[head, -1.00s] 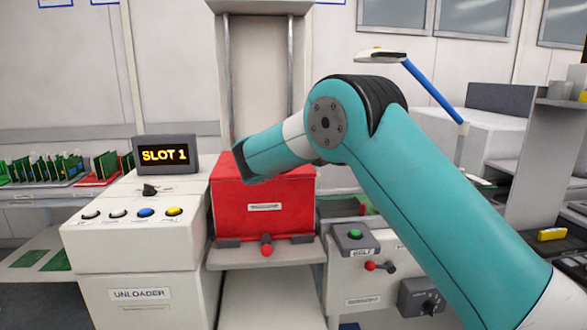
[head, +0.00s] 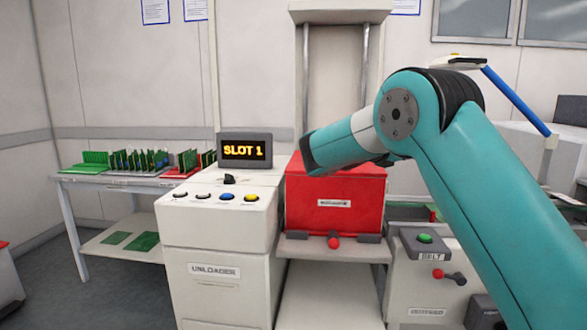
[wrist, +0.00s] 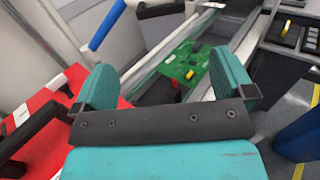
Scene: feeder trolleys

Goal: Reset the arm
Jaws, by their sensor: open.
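My gripper (wrist: 165,90) shows in the wrist view with its two teal fingers wide apart and nothing between them. Beyond the fingers, lower down, lies a green circuit board (wrist: 190,65) on a conveyor between pale rails. In the head view my teal arm reaches in from the lower right and bends down to the left. Its end is in front of the red magazine box (head: 335,190), and the gripper's fingers cannot be made out there. The red box also shows at the left of the wrist view (wrist: 58,97).
A belt control box with a green button (head: 424,238) is at the right. A table (head: 110,179) with racked boards stands at the far left.

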